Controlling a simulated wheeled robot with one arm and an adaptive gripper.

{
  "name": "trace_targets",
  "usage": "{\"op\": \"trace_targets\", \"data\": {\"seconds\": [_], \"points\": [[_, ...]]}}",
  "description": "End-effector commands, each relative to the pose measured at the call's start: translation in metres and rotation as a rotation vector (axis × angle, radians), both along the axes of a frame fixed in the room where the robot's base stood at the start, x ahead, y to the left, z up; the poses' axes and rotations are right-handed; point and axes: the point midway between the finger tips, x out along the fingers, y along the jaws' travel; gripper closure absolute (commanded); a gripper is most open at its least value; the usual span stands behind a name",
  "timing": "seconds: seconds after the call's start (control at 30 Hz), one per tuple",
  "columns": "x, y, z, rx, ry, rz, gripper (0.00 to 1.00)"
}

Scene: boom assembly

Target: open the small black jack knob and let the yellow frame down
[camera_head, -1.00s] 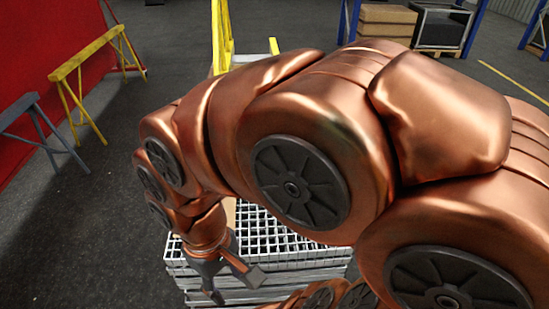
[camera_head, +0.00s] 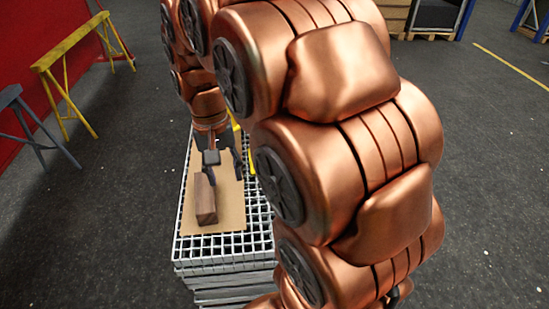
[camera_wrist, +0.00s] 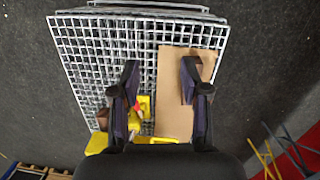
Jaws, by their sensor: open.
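My gripper (camera_head: 224,168) is open and points down over the grating stack (camera_head: 250,239). In the wrist view its fingers (camera_wrist: 160,78) stand apart, with grating and cardboard visible between them. A short piece of the yellow frame (camera_head: 235,125) shows behind my wrist in the head view; my arm hides the rest. In the wrist view, yellow parts (camera_wrist: 144,105) lie by the left finger, with a small red-orange piece (camera_wrist: 138,112) among them. I cannot make out the small black jack knob in either view.
A cardboard sheet (camera_head: 231,207) lies on the grating, with a brown wooden block (camera_head: 206,203) on it, close to my gripper. A yellow trestle (camera_head: 67,52) and a grey trestle (camera_head: 20,107) stand at left.

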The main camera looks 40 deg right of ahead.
Motion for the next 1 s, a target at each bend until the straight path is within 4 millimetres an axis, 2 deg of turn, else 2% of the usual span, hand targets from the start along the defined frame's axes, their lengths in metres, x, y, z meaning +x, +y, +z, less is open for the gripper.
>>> {"op": "trace_targets", "data": {"seconds": [0.03,0.2,0.5,0.7,1.0], "points": [[0.015,-0.011,-0.008,-0.005,0.001,-0.046,0.55],[0.060,-0.045,-0.016,-0.025,-0.015,-0.195,0.55],[0.127,-0.116,-0.045,-0.052,-0.031,-0.452,0.55],[0.162,-0.167,-0.072,-0.067,-0.046,-0.620,0.55],[0.201,-0.249,-0.123,-0.080,-0.066,-0.863,0.55]]}}
